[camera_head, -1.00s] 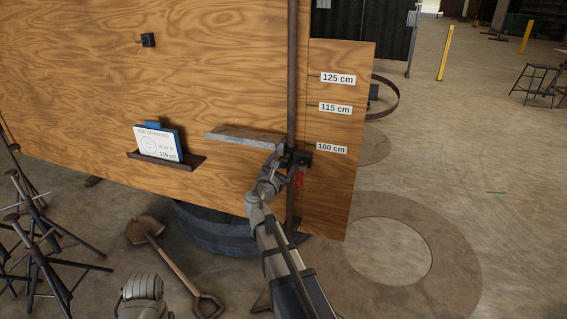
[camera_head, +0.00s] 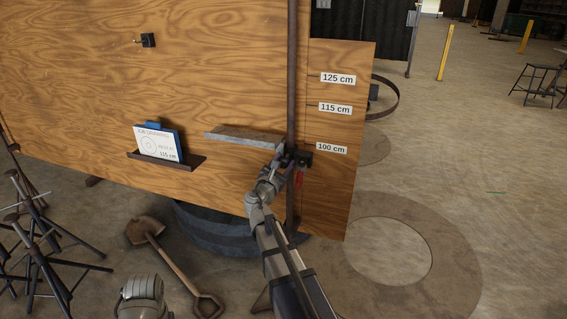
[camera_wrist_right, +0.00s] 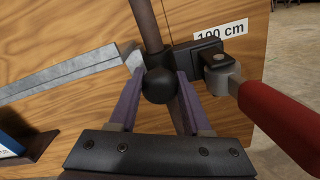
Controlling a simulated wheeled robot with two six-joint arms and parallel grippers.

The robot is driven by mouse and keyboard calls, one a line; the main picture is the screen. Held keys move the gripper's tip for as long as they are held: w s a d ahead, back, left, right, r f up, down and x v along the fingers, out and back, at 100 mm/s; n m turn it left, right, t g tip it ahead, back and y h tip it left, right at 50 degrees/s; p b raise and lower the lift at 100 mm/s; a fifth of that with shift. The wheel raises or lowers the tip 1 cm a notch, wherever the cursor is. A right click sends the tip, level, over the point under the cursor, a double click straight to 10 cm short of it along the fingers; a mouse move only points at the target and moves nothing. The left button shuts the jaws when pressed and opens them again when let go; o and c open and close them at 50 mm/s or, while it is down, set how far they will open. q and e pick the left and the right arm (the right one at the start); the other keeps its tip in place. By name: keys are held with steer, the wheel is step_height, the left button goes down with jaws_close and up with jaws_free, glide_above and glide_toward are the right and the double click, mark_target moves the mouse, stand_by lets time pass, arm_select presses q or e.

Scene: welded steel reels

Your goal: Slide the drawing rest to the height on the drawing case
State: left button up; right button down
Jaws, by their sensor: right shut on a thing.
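The drawing rest (camera_head: 240,138) is a grey ledge on a collar around a vertical brown pole (camera_head: 292,70); it sits near the 100 cm label (camera_head: 331,147). My right gripper (camera_head: 286,160) is at the collar. In the right wrist view its purple fingers (camera_wrist_right: 160,100) are shut on a round black knob (camera_wrist_right: 160,85) in front of the pole. A red-handled lever (camera_wrist_right: 285,118) is beside it, to the right. The drawing case (camera_head: 158,143), a white card with blue behind it, stands on a small dark shelf and reads 115 cm. My left gripper is not in view.
The plywood board (camera_head: 200,60) carries labels for 115 cm (camera_head: 335,108) and 125 cm (camera_head: 338,78) above the rest. The pole above the collar looks clear.

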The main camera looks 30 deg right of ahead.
stand_by(0.9)
step_height(320, 180, up, 15)
steer(key=p, duration=1.5)
steer(key=shift+c, duration=1.7)
jaws_free()
steer(key=v, duration=0.7)
steer(key=shift+s+a, duration=0.25)
steer(key=shift+s, duration=0.05)
